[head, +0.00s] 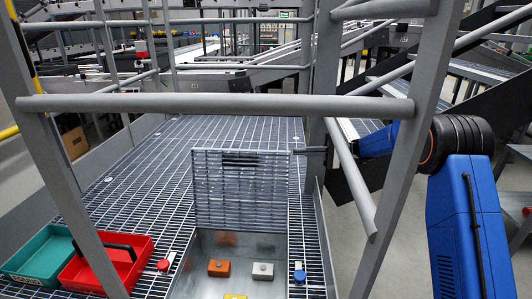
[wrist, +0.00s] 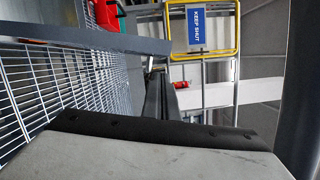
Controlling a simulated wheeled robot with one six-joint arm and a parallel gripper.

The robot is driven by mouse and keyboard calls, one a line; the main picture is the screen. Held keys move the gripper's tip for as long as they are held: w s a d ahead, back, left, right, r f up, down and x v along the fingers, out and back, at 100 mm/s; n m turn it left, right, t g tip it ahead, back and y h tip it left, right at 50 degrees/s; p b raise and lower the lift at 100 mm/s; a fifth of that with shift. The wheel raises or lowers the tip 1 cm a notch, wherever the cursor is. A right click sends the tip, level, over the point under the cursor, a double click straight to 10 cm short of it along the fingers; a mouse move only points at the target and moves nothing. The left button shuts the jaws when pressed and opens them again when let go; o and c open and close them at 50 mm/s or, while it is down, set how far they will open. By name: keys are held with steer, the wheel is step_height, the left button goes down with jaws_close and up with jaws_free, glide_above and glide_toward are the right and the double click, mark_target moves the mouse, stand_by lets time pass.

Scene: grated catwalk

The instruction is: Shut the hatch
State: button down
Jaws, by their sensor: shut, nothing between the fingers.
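The hatch (head: 241,195) is a grated panel standing upright at the far edge of a square opening in the catwalk, so it is open. The opening shows a metal-lined recess (head: 205,243) with several small blocks in it. My gripper (head: 303,151) is level with the hatch's top right corner, just to its right; I cannot tell whether they touch. A railing post hides part of my wrist. In the wrist view my gripper (wrist: 160,75) has its two dark fingers together with nothing between them. I cannot pick out the hatch clearly in the wrist view.
A horizontal rail (head: 215,105) and slanted posts stand in front of me. A green bin (head: 40,254) and a red bin (head: 120,262) sit left of the opening. A red-topped item (head: 163,265) and a blue one (head: 299,274) flank it. A "KEEP SHUT" sign (wrist: 196,27) shows in the wrist view.

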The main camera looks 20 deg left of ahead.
mark_target(274, 152)
steer(key=x, duration=1)
steer(key=shift+s+a, duration=0.1)
steer(key=shift+a, duration=0.05)
steer(key=shift+s, duration=0.1)
